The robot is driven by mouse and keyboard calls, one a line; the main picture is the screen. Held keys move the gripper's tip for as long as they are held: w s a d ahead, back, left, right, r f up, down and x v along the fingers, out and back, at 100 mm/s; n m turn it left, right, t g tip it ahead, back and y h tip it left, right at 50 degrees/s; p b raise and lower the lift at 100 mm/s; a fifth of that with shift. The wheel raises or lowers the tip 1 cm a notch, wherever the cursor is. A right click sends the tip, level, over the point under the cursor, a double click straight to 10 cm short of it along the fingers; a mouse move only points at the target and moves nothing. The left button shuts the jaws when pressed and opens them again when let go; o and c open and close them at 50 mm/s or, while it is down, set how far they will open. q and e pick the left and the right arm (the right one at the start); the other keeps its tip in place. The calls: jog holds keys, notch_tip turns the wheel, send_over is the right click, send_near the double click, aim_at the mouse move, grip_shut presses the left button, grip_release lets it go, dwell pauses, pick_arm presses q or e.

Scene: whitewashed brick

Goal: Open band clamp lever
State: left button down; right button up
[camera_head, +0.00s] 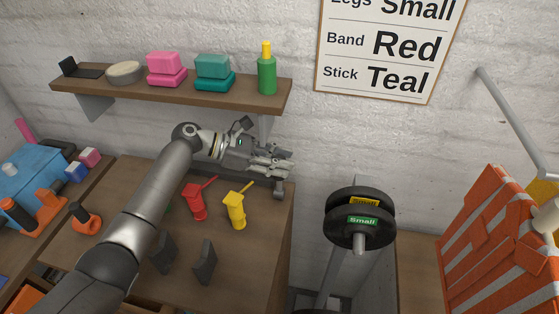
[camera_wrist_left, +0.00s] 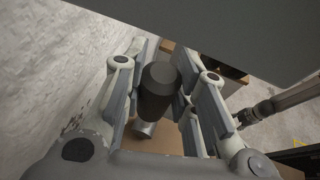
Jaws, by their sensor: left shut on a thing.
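My left gripper (camera_head: 284,166) is above the back right corner of the wooden bench, below the shelf. In the left wrist view its fingers (camera_wrist_left: 160,95) are closed around a dark grey cylindrical handle (camera_wrist_left: 158,88). A lighter metal end (camera_wrist_left: 143,129) shows just below this handle. In the head view a small grey fitting (camera_head: 279,188) stands at the bench edge directly under the fingers. It may be part of the clamp; the fingers hide most of it, and I cannot tell how far the lever is turned. My right gripper is not in view.
A shelf (camera_head: 180,96) with pink and teal blocks and a green bottle (camera_head: 267,75) hangs just above the arm. A red tool (camera_head: 194,203) and a yellow tool (camera_head: 235,211) stand on the bench (camera_head: 258,262). Black weight discs (camera_head: 360,228) are to the right.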

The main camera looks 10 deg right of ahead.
pick_arm(q)
jog(key=shift+s+a+r+m+t+p, duration=0.15)
jog(key=shift+s+m+t+p, duration=0.15)
jog(key=shift+s+p, duration=0.45)
jog(key=shift+s+a+f+m+t+h+p, duration=0.25)
jog(key=shift+s+m, duration=0.1)
jog(key=shift+s, duration=0.1)
jog(key=shift+s+a+f+m+t+h+p, duration=0.1)
jog(key=shift+s+m+t+h, duration=0.1)
jog(key=shift+s+m, duration=0.25)
jog(key=shift+s+a+f+m+t+h+p, duration=0.2)
jog(key=shift+s+m+h, duration=0.1)
jog(key=shift+s, duration=0.2)
jog(key=c, duration=1.1)
grip_release()
jog(key=shift+c, duration=0.2)
jog(key=shift+a, duration=0.15)
